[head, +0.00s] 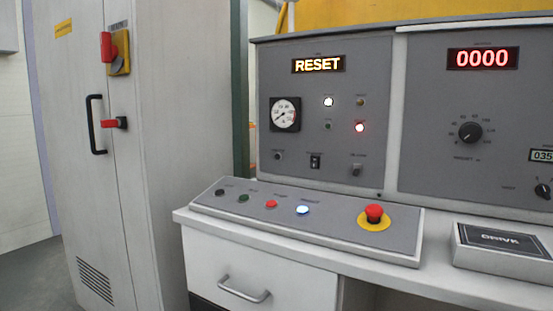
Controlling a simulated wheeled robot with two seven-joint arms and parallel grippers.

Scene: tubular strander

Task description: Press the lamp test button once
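The grey control panel (325,110) stands upright behind a sloped button console (312,222). Small dark knobs or buttons sit low on the panel, one at left (277,155) and one at right (356,170), with a black switch (315,161) between them. Their labels are too small to read, so I cannot tell which is the lamp test button. The console has a black button (220,192), a green button (243,198), a red button (271,204) and a lit bluish-white button (303,209). Neither gripper is in view.
A red emergency stop (374,213) on a yellow base sits at the console's right. A display (318,64) reads RESET; another (482,58) reads 0000. White and red lamps glow on the panel. A tall cabinet (105,150) stands left.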

